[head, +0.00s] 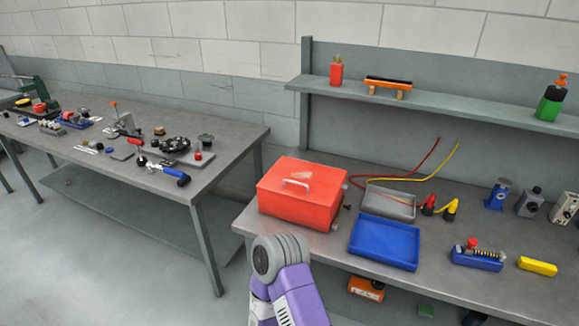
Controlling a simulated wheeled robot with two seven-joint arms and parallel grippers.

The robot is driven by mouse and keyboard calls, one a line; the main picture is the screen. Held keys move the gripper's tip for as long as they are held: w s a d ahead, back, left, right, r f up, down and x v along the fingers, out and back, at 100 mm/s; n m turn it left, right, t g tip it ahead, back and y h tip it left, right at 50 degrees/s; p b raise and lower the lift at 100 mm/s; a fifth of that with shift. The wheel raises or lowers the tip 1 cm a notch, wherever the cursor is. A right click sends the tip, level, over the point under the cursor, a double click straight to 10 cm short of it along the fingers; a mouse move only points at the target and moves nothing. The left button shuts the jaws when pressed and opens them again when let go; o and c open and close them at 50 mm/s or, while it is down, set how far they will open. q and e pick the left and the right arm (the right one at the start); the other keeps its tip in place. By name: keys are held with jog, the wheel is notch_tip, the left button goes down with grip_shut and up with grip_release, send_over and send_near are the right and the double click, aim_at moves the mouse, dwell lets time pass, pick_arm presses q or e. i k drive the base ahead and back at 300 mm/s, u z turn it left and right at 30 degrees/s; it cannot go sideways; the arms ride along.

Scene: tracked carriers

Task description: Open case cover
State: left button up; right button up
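The red case (300,202) stands at the left end of the right-hand workbench. Its flat red cover (322,178) lies shut on top, with a pale handle (297,183) across it. The inside of the case is hidden. One purple and grey arm link of mine rises at the bottom centre, in front of the bench edge. Neither of my grippers shows in the head view.
A blue tray (385,243) and a grey tray (388,204) lie right of the case, with red and yellow cables (405,178) behind. A shelf (440,104) runs above. A cluttered second bench (225,150) stands left, across a floor gap.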

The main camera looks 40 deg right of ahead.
aim_at(317, 183)
jog(key=z, duration=0.7)
jog(key=i, duration=0.75)
jog(key=z, duration=0.85)
